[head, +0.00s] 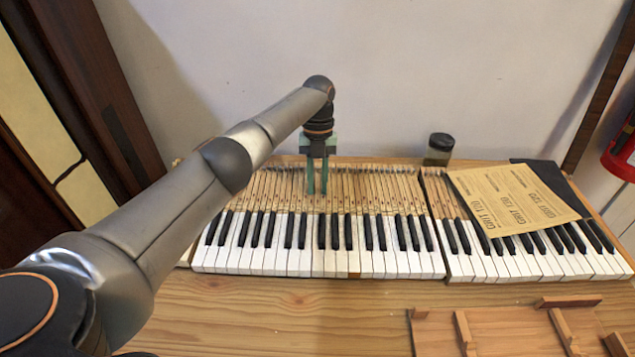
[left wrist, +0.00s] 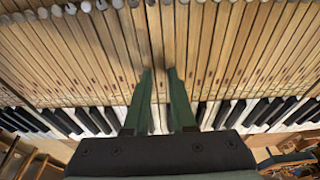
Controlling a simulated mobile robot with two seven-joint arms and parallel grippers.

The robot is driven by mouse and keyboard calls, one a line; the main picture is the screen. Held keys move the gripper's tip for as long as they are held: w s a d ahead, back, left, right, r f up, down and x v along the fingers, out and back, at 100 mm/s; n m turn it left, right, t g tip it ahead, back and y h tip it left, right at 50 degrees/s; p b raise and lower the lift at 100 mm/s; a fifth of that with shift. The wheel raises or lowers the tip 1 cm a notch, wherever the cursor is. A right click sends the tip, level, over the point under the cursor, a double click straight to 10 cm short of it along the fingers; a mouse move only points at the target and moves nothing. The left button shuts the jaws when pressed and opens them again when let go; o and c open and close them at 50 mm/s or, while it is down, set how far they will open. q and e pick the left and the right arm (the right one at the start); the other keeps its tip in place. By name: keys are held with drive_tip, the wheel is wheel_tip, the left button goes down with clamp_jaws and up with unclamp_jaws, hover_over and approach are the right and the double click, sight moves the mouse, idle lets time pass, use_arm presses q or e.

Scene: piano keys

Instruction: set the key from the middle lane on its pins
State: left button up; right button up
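A piano keyboard (head: 320,262) with bare wooden key shafts behind its white and black fronts lies on the table. My left gripper (head: 317,190) points down over the shafts, left of the keyboard's middle. In the left wrist view its two green fingers (left wrist: 160,75) stand apart, with wooden shafts and white fronts visible between them. I see no lifted key between the fingers; whether they touch a shaft I cannot tell. The laned wooden tray (head: 515,335) is partly cut off at the lower right; no key shows in its visible part. My right gripper is out of view.
A printed paper sheet (head: 515,197) lies over the right part of the keyboard. A dark-lidded jar (head: 439,149) stands behind the keys near the wall. The table front (head: 290,310) left of the tray is clear. A red object (head: 622,155) is at the right edge.

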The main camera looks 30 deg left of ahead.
use_arm(q)
drive_tip(key=shift+s+p+v, duration=0.2)
drive_tip(key=shift+p+v, duration=0.7)
drive_tip(key=shift+v, duration=0.15)
drive_tip(key=shift+d+r, duration=0.1)
drive_tip(key=shift+d, duration=0.05)
drive_tip(key=o, duration=0.6)
drive_tip(key=shift+c, duration=0.2)
drive_tip(key=shift+r, duration=0.1)
drive_tip(key=shift+s+d+p+v, duration=0.1)
drive_tip(key=shift+s+p+v, duration=0.05)
drive_tip(key=shift+p+v, duration=0.6)
drive_tip(key=shift+s+d+p+v, duration=0.1)
drive_tip(key=shift+s+p+v, duration=0.05)
drive_tip(key=shift+p+v, duration=0.6)
drive_tip(key=shift+s+d+p+v, duration=0.1)
drive_tip(key=shift+s+p+v, duration=0.05)
drive_tip(key=shift+p+v, duration=0.55)
drive_tip(key=shift+r, duration=0.2)
